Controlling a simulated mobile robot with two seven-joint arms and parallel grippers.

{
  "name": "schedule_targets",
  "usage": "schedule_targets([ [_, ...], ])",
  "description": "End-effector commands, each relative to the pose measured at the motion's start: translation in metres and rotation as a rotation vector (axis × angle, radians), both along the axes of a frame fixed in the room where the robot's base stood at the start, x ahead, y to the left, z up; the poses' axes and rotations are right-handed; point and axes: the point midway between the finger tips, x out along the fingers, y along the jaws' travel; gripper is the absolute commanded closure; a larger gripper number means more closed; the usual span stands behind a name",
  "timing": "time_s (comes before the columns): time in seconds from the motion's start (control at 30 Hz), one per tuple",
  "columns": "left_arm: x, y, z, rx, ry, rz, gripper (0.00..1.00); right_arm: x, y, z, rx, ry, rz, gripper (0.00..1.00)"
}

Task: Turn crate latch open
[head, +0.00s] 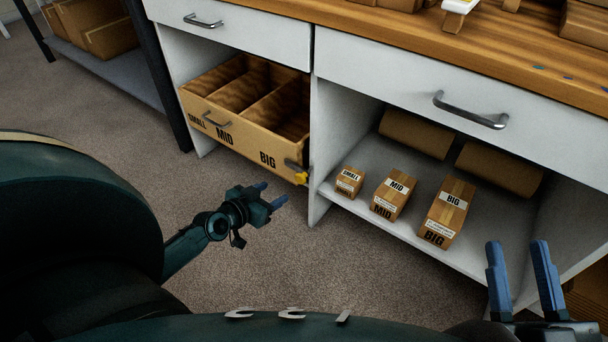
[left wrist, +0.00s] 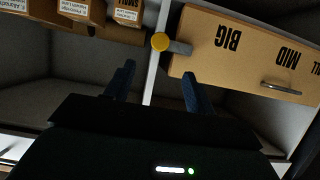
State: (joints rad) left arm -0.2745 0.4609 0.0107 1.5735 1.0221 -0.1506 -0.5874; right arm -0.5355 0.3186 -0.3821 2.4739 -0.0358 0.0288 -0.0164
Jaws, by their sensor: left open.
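The wooden crate (head: 240,140) sits in the left bay of the white cabinet, with open compartments marked SMALL, MID and BIG. Its latch (head: 298,175), a grey bar with a yellow knob, is at the right end of the crate front. The latch (left wrist: 160,41) also shows in the left wrist view, beyond the fingertips, beside the BIG label. My left gripper (head: 273,195) is open and empty, in front of and below the latch, apart from it. My right gripper (head: 519,244) is at the lower right with its two blue fingers apart and nothing between them.
Small, mid and big boxes (head: 394,195) stand on the right shelf, with brown rolls (head: 415,133) behind them. A white upright (head: 318,190) divides the bays close to the latch. Drawers with handles (head: 470,112) are above. The carpet in front is clear.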

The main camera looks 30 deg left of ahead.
Motion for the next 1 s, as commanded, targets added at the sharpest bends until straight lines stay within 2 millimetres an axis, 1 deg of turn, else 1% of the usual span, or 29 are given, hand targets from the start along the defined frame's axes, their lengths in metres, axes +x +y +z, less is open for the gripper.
schedule_targets([
  [0.17, 0.029, -0.003, -0.014, -0.004, -0.004, 0.002, 0.45, 0.005, -0.002, 0.010, -0.011, -0.108, 0.001, 0.64],
  [0.4, 0.076, -0.006, -0.034, -0.003, -0.004, 0.001, 0.45, 0.006, -0.005, 0.036, -0.032, -0.321, 0.003, 0.64],
  [0.53, 0.096, -0.008, -0.041, -0.003, -0.004, 0.000, 0.45, 0.003, -0.006, 0.049, -0.041, -0.422, 0.004, 0.64],
  [0.6, 0.104, -0.008, -0.045, -0.002, -0.003, 0.001, 0.45, 0.001, -0.006, 0.054, -0.046, -0.466, 0.005, 0.64],
  [0.73, 0.113, -0.009, -0.047, -0.001, -0.002, -0.001, 0.45, -0.001, -0.006, 0.061, -0.050, -0.517, 0.005, 0.64],
  [1.0, 0.115, -0.010, -0.047, 0.000, -0.001, -0.001, 0.45, -0.002, -0.007, 0.065, -0.052, -0.535, 0.006, 0.64],
])
